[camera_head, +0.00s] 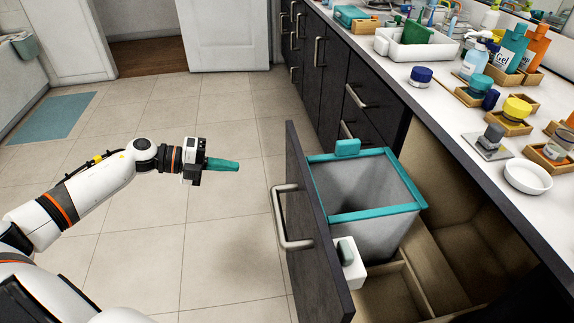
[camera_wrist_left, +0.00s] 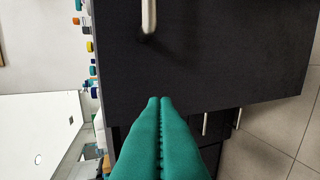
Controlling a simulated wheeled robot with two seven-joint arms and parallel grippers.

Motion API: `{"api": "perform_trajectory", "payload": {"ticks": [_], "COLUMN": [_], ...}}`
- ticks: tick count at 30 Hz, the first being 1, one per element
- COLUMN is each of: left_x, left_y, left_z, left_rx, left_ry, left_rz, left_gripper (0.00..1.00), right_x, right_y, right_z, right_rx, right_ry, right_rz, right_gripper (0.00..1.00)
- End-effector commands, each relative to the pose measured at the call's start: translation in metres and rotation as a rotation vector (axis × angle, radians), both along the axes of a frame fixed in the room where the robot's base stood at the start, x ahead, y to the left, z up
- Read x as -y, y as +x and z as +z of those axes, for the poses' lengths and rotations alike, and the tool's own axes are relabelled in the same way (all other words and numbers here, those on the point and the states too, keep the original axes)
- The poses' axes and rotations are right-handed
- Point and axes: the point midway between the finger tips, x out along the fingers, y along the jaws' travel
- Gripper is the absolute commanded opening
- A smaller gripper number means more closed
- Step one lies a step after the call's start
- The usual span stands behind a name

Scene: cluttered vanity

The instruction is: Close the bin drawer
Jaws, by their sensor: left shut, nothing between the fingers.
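The bin drawer (camera_head: 306,235) has a dark front panel and stands pulled out from the vanity. Its silver bar handle (camera_head: 285,218) faces left in the head view. A grey bin with a teal rim (camera_head: 375,213) sits inside the drawer. My left gripper (camera_head: 236,165) has teal fingers, shut and empty. It is to the left of the drawer front, apart from it. In the left wrist view the shut fingers (camera_wrist_left: 162,105) point toward the dark panel (camera_wrist_left: 230,50), with the handle (camera_wrist_left: 148,15) at the top. My right gripper is not in view.
The counter (camera_head: 440,110) holds bottles, jars and a white dish (camera_head: 527,177) on the right. A small white holder with a dark teal item (camera_head: 348,262) sits behind the drawer front. The tiled floor left of the drawer is clear. A teal mat (camera_head: 45,118) lies far left.

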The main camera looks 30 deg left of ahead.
Motion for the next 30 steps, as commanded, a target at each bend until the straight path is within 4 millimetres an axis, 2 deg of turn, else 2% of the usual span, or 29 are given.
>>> {"api": "perform_trajectory", "payload": {"ticks": [12,18,24,30], "left_x": [0.063,0.088,0.1,0.101], "left_y": [0.049,0.068,0.076,0.077], "left_z": [-0.024,-0.026,-0.027,-0.027], "left_rx": [0.005,0.005,0.001,0.001], "left_ry": [-0.007,-0.005,-0.005,-0.004], "left_rz": [0.002,0.003,0.004,0.005], "left_gripper": [0.0,0.0,0.0,0.0], "right_x": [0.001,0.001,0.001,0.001], "right_y": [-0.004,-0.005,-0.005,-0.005], "right_z": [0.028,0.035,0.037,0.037], "right_rx": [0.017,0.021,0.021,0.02], "right_ry": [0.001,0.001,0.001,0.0], "right_rz": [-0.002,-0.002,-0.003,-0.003], "right_gripper": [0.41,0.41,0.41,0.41]}}
